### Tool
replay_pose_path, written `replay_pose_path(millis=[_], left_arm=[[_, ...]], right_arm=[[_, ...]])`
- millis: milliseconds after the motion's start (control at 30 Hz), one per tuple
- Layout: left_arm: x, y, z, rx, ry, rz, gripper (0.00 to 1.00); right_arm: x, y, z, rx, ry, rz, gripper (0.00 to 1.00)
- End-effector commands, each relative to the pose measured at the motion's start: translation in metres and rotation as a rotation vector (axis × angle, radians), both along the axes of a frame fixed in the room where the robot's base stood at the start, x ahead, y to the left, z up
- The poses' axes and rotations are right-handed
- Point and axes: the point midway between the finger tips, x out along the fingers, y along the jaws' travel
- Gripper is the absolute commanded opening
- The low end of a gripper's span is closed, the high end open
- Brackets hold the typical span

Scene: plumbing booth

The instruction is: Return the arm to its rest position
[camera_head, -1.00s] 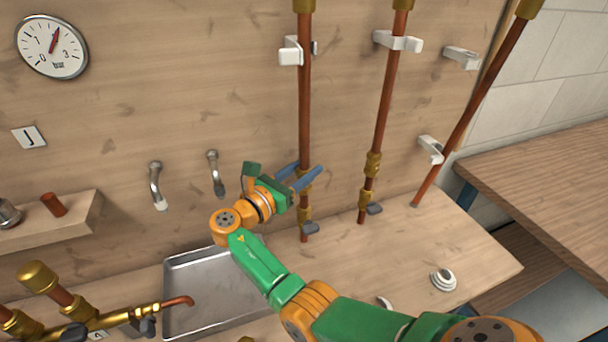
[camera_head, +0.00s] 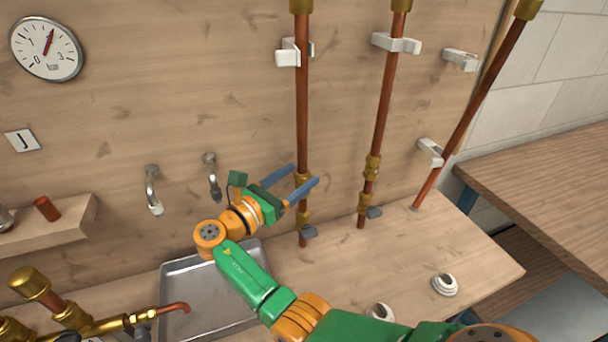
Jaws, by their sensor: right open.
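My right arm, green and orange, reaches in from the bottom right. Its right gripper (camera_head: 305,178) has two blue fingers, spread apart. A grey valve handle (camera_head: 309,233) sits at the pipe's lower end, below the gripper. My left gripper is not in view.
A metal tray (camera_head: 181,300) lies on the bench below my forearm. Two more copper pipes, the middle one (camera_head: 384,110) and the slanted right one (camera_head: 484,100), stand to the right. Brass piping (camera_head: 107,321) is at lower left.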

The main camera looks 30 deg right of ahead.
Motion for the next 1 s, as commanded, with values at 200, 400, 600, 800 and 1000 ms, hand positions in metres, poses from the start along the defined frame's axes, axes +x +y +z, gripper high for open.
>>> replay_pose_path(millis=[200,400,600,800,1000], left_arm=[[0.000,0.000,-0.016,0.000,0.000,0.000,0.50],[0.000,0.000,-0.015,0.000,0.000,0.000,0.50],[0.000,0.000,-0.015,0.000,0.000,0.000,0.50],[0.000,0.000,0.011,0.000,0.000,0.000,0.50],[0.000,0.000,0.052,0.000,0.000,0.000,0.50]], right_arm=[[-0.010,0.038,-0.003,0.002,0.000,0.001,0.72],[-0.012,0.042,0.000,0.000,-0.001,-0.002,0.72],[-0.012,0.042,0.000,0.000,0.000,-0.002,0.72],[-0.012,0.042,0.026,0.000,-0.001,-0.002,0.72],[-0.012,0.042,0.066,0.001,0.000,-0.002,0.72]])
